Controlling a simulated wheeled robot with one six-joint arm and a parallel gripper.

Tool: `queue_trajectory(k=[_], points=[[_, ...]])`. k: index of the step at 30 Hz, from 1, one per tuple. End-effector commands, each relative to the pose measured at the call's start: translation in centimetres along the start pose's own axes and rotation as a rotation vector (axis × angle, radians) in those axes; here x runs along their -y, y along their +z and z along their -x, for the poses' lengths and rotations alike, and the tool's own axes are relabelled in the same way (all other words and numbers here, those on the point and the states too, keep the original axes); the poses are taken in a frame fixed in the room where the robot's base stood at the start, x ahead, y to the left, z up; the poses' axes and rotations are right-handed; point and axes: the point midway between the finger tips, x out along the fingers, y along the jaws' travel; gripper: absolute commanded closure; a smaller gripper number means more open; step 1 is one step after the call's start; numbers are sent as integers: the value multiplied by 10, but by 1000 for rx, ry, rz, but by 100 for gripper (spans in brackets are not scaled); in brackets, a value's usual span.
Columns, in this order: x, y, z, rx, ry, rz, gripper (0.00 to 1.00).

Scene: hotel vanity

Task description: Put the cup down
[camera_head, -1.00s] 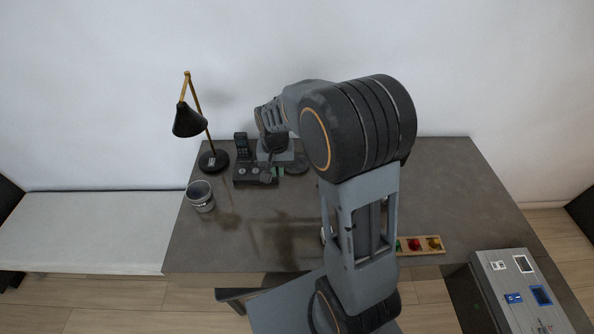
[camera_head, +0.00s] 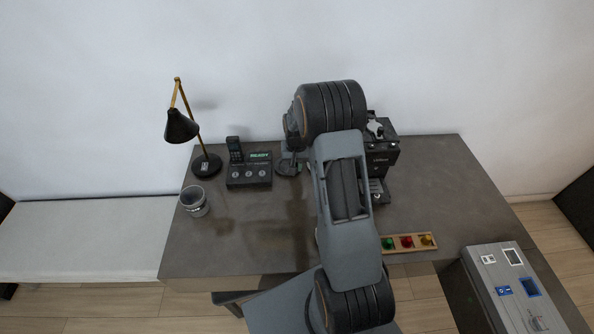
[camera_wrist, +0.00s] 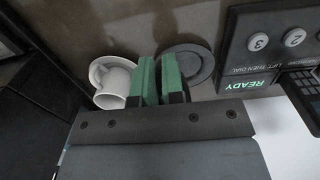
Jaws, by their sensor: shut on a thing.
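My gripper (camera_wrist: 160,78) shows in the wrist view with its green finger pads close together around a narrow gap. A white cup (camera_wrist: 114,82) is right beside the left finger, with a curved white rim or ring next to it. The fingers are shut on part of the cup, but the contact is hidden. A dark round disc (camera_wrist: 204,62) lies on the desk beside the right finger. In the head view my gripper (camera_head: 297,168) is partly hidden at the back of the desk. I cannot make out the cup there.
The phone base (camera_head: 248,175) is left of my gripper, with a black lamp (camera_head: 181,126) and grey bin (camera_head: 194,203) further left. A coffee machine (camera_head: 382,158) stands right, behind my arm. A tray of coloured pods (camera_head: 410,243) is at the front.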

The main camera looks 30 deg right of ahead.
Motion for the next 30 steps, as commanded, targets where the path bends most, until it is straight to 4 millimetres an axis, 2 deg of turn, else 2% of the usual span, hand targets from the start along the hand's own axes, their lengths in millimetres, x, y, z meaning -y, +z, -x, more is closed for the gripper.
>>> queue_trajectory(k=[9,25,26,30], points=[[-2,-3,-34,2,0,0,100],[-2,-4,-44,0,0,0,100],[-2,-3,-42,0,0,0,88],[-2,-3,-42,1,0,0,75]])
